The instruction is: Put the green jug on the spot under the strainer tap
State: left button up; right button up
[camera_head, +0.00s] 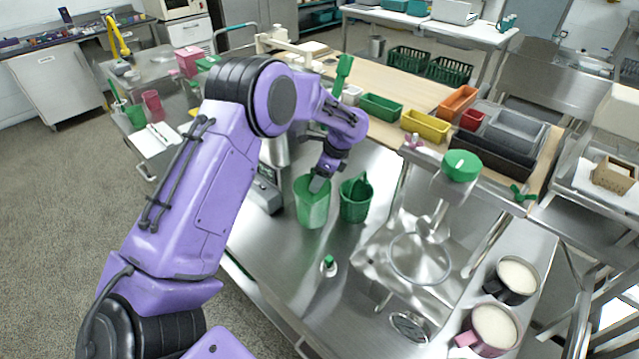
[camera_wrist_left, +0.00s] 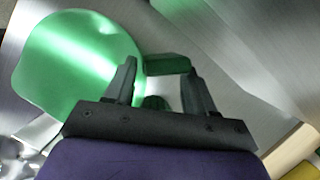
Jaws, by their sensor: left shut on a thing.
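The green jug (camera_head: 312,207) is light green and tall, near the steel bench's left edge in the head view; its wall fills the upper left of the left wrist view (camera_wrist_left: 80,62). My left gripper (camera_head: 319,184) reaches down at its upper right side. The fingers (camera_wrist_left: 158,85) are shut on its green handle (camera_wrist_left: 168,64). I cannot tell whether the jug touches the bench. A small white fitting with a green top (camera_head: 329,265) is in front of it. I cannot tell which part is the strainer tap, and its spot is not clear. My right gripper is out of view.
A darker green container (camera_head: 355,203) stands close to the jug's right. A steel basin with a ring (camera_head: 420,258) and a green-capped part (camera_head: 462,166) are farther right. Two filled mugs, one dark (camera_head: 512,280) and one pink (camera_head: 490,329), stand at lower right.

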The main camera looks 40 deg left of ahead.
aim_at(313, 197)
pick_arm(q)
jog(key=f, duration=0.3)
jog(key=shift+w+f, duration=0.15)
jog(key=shift+w, duration=0.05)
jog(key=shift+s, duration=0.1)
jog(key=o, duration=1.1)
jog(key=shift+f, duration=0.1)
